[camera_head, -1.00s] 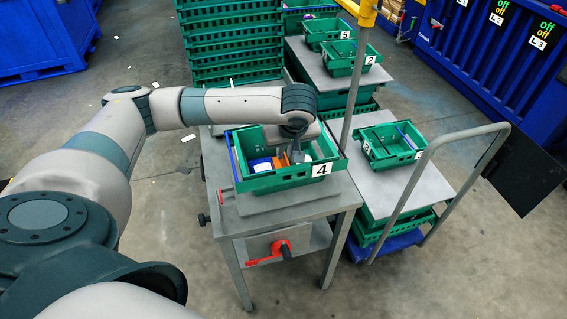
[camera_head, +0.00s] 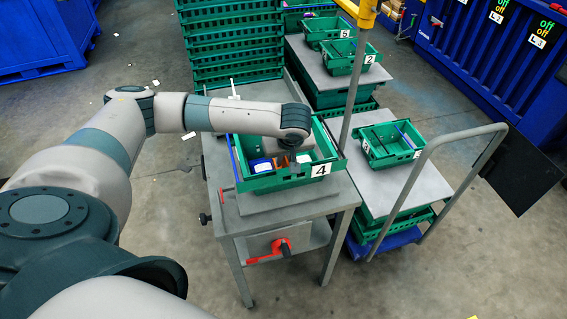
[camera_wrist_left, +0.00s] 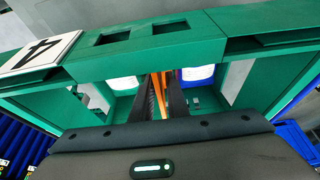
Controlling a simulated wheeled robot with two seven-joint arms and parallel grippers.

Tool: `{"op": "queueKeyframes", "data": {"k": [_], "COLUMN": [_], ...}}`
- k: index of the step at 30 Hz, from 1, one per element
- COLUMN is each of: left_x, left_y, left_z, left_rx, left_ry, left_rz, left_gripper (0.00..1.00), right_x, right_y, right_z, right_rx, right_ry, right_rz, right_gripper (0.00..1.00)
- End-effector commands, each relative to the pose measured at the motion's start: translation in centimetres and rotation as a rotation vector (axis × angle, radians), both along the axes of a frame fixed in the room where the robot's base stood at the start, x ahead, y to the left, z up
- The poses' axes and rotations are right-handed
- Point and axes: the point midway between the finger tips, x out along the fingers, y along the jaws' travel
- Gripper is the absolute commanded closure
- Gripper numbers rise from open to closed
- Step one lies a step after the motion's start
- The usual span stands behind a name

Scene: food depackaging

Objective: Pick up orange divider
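The orange divider (camera_head: 280,161) stands inside the green crate marked 4 (camera_head: 262,182) on the grey table, partly hidden by my left arm. My left gripper (camera_head: 292,159) reaches down into this crate from above, its fingers mostly hidden in the head view. In the left wrist view, the two dark fingers of my left gripper (camera_wrist_left: 163,98) are close together on both sides of a thin orange strip of the divider (camera_wrist_left: 166,92), and look shut on it. Their tips are hidden behind the crate's near rim (camera_wrist_left: 150,45). My right gripper is not in view.
White and blue items (camera_head: 261,166) lie in the crate beside the divider. A small green crate (camera_head: 390,157) stands on a trolley to the right, by a yellow-topped pole (camera_head: 366,12). Stacked green crates (camera_head: 232,45) stand behind.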

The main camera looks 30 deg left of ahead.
Motion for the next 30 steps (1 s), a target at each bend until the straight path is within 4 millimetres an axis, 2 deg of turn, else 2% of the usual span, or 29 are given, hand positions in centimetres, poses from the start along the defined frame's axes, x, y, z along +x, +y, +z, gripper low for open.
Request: {"op": "queueKeyframes", "data": {"k": [2,3,4,19,23,30], "left_x": [0.0,0.0,0.0,0.1,0.1,0.1], "left_y": [0.0,0.0,0.0,0.0,0.0,0.0], "left_z": [0.0,0.0,0.0,0.6,1.9,5.7], "left_rx": [0.0,0.0,0.0,-0.001,-0.002,-0.001], "left_ry": [0.0,0.0,0.0,-0.002,-0.003,-0.005], "left_rz": [0.0,0.0,0.0,0.0,0.001,0.0], "left_gripper": [0.86,0.95,1.0,1.0,1.0,1.0], "right_x": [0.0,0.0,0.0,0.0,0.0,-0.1], "right_y": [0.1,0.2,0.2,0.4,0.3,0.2], "right_z": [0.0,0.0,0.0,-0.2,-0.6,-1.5], "right_rx": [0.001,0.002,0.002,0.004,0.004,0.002], "right_ry": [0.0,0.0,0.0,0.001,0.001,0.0], "right_rz": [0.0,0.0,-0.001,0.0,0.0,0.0], "right_gripper": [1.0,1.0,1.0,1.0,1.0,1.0]}}
